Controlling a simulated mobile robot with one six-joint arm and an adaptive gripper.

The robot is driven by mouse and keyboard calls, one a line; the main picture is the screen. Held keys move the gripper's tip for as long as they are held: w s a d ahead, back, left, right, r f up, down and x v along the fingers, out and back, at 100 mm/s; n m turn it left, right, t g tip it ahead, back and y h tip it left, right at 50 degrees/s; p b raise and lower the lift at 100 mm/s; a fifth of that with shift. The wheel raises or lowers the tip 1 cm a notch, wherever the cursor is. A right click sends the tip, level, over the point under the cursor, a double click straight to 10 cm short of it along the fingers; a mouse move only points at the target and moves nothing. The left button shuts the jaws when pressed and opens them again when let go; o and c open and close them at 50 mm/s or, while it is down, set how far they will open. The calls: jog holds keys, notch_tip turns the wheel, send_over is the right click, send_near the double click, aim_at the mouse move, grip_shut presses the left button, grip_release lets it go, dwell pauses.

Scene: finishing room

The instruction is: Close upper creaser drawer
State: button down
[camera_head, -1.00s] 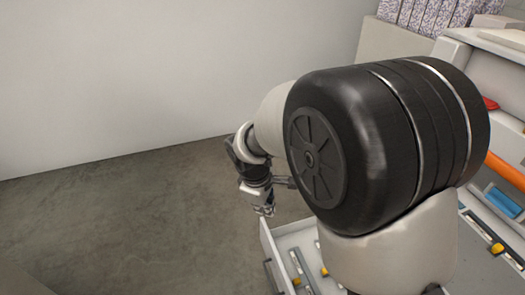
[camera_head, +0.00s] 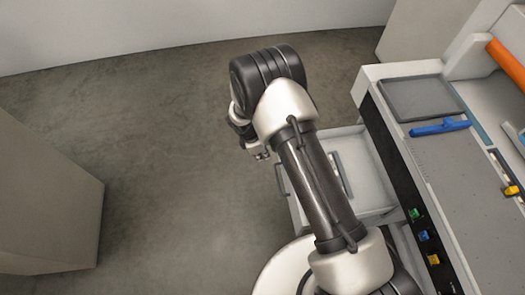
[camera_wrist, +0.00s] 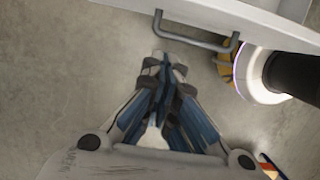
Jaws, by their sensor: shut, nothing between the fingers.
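A light grey drawer (camera_head: 372,178) stands pulled out from the side of the creaser (camera_head: 440,165). Part of it is hidden behind my arm. Its dark bar handle (camera_head: 282,181) is on its outer front, and the handle (camera_wrist: 196,43) also crosses the top of the wrist view. My gripper (camera_head: 262,155) is outside the drawer front, past the handle's far end in the head view. In the wrist view my gripper (camera_wrist: 168,60) has its fingertips together and empty, just below the handle and apart from it in the picture. I cannot tell whether this drawer is the upper one.
Green, blue and yellow buttons (camera_head: 424,236) line the creaser's dark side panel. A blue bar (camera_head: 440,127) and an orange roller (camera_head: 506,62) are on its top. A grey block (camera_head: 45,195) stands at the left. The floor (camera_head: 170,130) between is clear.

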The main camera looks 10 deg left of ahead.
jog(key=d+f+b, duration=0.1)
jog(key=d+f, duration=0.1)
jog(key=w+d+f, duration=0.1)
jog(key=d+f, duration=0.1)
jog(key=d, duration=0.1)
jog(key=shift+w+f+b, duration=0.2)
jog(key=shift+f+b, duration=0.05)
jog(key=shift+b, duration=0.1)
jog(key=w+d, duration=0.4)
jog(key=d, duration=0.9)
jog(key=w+d, duration=0.4)
jog(key=d, duration=1)
jog(key=shift+d, duration=0.25)
jog(key=shift+a, duration=0.15)
